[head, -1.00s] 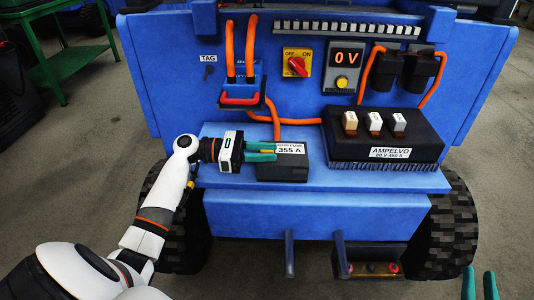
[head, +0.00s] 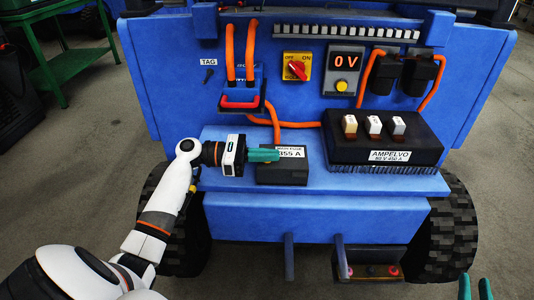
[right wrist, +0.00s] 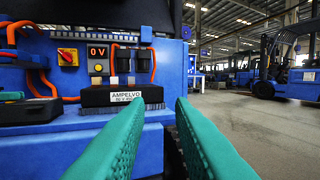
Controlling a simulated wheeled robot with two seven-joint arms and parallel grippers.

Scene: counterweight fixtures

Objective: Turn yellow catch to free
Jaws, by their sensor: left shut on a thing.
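The black main fuse box (head: 283,177), with a white label reading 355 A, sits on the blue ledge at the centre left of the head view. My left gripper (head: 274,155) reaches in from the left over the top of this box. Its green fingers are shut on the yellow catch, which they now hide, so I cannot tell which way it is turned. My right gripper (head: 477,286) is at the bottom right of the head view, away from the box. In the right wrist view (right wrist: 156,120) its green fingers are apart and empty.
A black Ampelvo block (head: 383,137) with three small switches stands right of the fuse box. A red knob on a yellow plate (head: 297,66) and a 0 V display (head: 346,61) are behind.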

